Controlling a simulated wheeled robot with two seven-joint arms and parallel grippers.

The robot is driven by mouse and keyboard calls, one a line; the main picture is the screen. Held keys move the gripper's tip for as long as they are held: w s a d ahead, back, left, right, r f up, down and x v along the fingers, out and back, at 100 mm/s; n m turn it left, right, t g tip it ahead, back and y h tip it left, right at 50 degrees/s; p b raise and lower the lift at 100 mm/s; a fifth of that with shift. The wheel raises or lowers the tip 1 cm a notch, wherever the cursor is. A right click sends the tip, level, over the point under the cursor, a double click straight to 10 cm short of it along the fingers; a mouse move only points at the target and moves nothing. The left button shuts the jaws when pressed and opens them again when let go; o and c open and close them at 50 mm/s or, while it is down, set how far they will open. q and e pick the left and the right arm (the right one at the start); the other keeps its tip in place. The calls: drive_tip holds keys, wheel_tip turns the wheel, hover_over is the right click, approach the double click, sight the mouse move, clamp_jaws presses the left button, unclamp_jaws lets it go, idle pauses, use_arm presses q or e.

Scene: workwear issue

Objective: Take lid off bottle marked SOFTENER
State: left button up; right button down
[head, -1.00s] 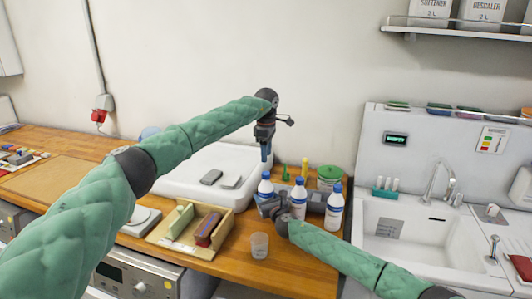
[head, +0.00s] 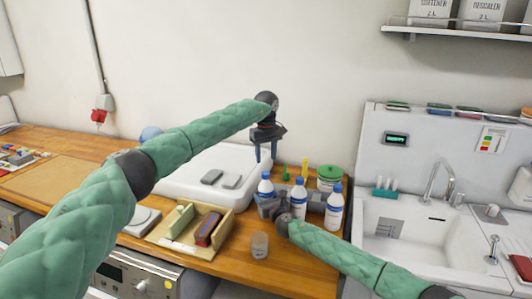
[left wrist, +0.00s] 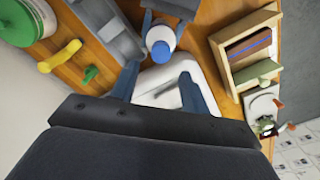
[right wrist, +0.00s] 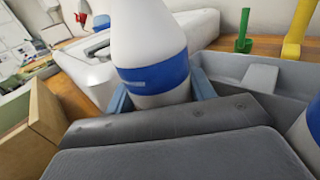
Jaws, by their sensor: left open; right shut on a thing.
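Three white bottles with blue caps and blue bands stand near the counter's right end: a left bottle (head: 265,187), a middle bottle (head: 298,199) and a right bottle (head: 334,209). I cannot read their labels. My right gripper (head: 272,206) is shut on the left bottle, whose blue-banded body fills the right wrist view (right wrist: 152,60). My left gripper (head: 266,158) points down, open and empty, above that bottle, apart from it. In the left wrist view the bottle's blue cap (left wrist: 160,50) shows beyond and between the open fingers.
A grey tray (right wrist: 245,80) is beside the held bottle. A green-lidded tub (head: 329,178) and a clear cup (head: 259,245) stand nearby. A wooden tray (head: 185,232) is on the left, a sink (head: 400,230) on the right. Shelf containers read SOFTENER (head: 432,10) and DESCALER (head: 485,12).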

sight(266, 173)
use_arm(q)
wheel_tip(266, 173, down, 7)
drive_tip(key=shift+r, duration=0.1)
idle(0.3)
